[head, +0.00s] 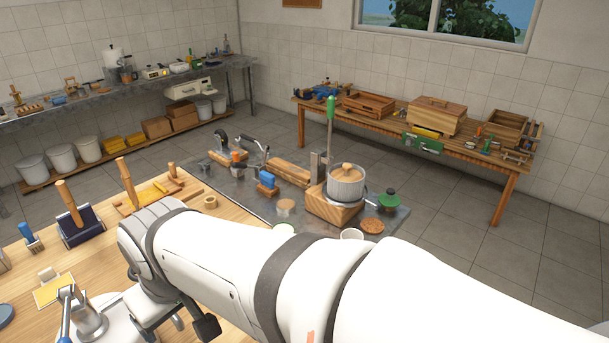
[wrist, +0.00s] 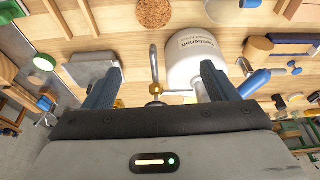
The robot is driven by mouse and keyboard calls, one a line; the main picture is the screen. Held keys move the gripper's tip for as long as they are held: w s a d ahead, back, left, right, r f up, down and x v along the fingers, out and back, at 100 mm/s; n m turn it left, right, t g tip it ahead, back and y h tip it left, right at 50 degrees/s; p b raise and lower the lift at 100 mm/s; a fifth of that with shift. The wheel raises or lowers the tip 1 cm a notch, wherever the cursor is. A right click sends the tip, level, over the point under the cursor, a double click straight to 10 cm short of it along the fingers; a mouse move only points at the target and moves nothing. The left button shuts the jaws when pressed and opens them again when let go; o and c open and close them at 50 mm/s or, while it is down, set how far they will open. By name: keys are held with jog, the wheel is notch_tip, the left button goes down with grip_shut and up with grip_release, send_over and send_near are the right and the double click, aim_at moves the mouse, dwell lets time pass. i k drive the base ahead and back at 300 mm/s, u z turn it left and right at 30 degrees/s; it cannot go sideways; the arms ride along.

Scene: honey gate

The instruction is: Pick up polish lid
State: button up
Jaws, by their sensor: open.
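My gripper (wrist: 159,70) is open in the wrist view, its two dark blue fingers spread wide. A white round container (wrist: 188,66) with a printed label lies just beyond the fingers, right of centre, partly hidden by the right finger. I cannot tell which part of it, if any, is the polish lid. A bent metal rod with a brass knob (wrist: 155,88) stands between the fingers, left of the container. Nothing is clearly held. In the head view my arm covers much of the bench, and the gripper shows only partly at the lower left.
The wooden bench (head: 28,262) holds a blue-handled brush (head: 30,238) and a wooden ring (head: 210,202). A grey block (wrist: 94,66) is close to the left finger. Blue-handled tools (wrist: 255,82) lie to the right. A cork disc (wrist: 154,12) lies farther off.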

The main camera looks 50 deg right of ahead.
aim_at(388, 199)
jog(key=z, duration=2.35)
